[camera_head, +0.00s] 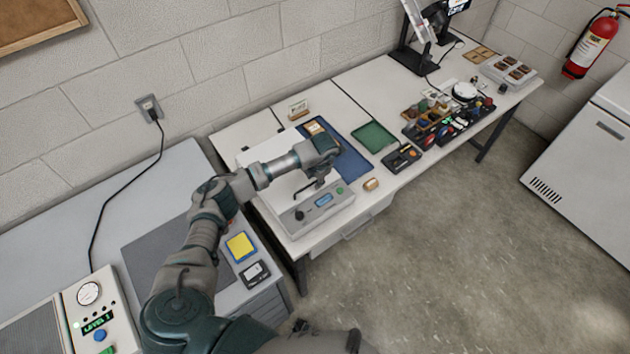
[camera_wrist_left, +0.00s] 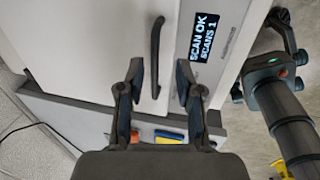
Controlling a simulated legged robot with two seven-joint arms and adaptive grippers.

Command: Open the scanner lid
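The scanner (camera_head: 318,208) stands on the white bench, with a grey front panel, small display and green button. Its white lid (camera_head: 281,188) looks flat and closed. It also fills the top of the left wrist view (camera_wrist_left: 90,45), with a dark bar handle (camera_wrist_left: 157,55). The display (camera_wrist_left: 203,38) reads "SCAN OK, SCANS 1". My left gripper (camera_wrist_left: 158,85) is open, its fingers on either side of the handle's near end, apart from it. In the head view my left gripper (camera_head: 318,180) is over the lid. My right gripper (camera_wrist_left: 257,56) appears spread open beside the scanner's front.
A blue mat (camera_head: 345,160) and a green tray (camera_head: 373,136) lie right of the scanner. A small tan object (camera_head: 371,184) is near the bench edge. A yellow pad (camera_head: 240,246) lies on the nearer desk. Open floor (camera_head: 450,260) lies in front of the bench.

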